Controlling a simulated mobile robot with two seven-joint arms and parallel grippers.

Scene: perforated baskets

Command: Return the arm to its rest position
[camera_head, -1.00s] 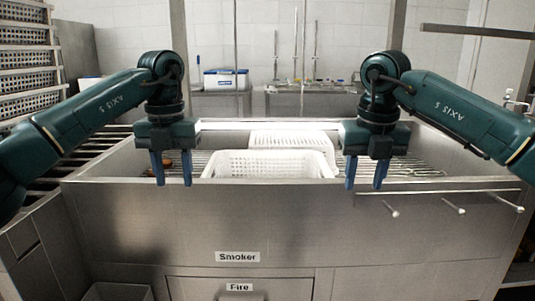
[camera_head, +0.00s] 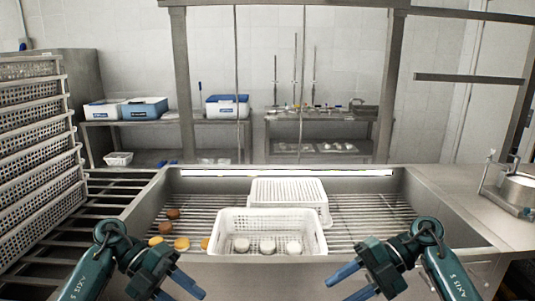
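My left gripper (camera_head: 178,287) is low in the head view, in front of the steel smoker's front left. Its two blue fingers are apart with nothing between them. My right gripper (camera_head: 350,283) is low on the right, its blue fingers also apart and empty. Both arms are folded low at the bottom edge, and their lower links are cut off by the frame.
A white perforated basket (camera_head: 226,246) holding several pale round pieces stands on the smoker's rack (camera_head: 370,215). Another white basket (camera_head: 290,190) is behind it. Brown and orange round pieces (camera_head: 181,244) lie to the left. Stacked trays (camera_head: 35,165) stand far left.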

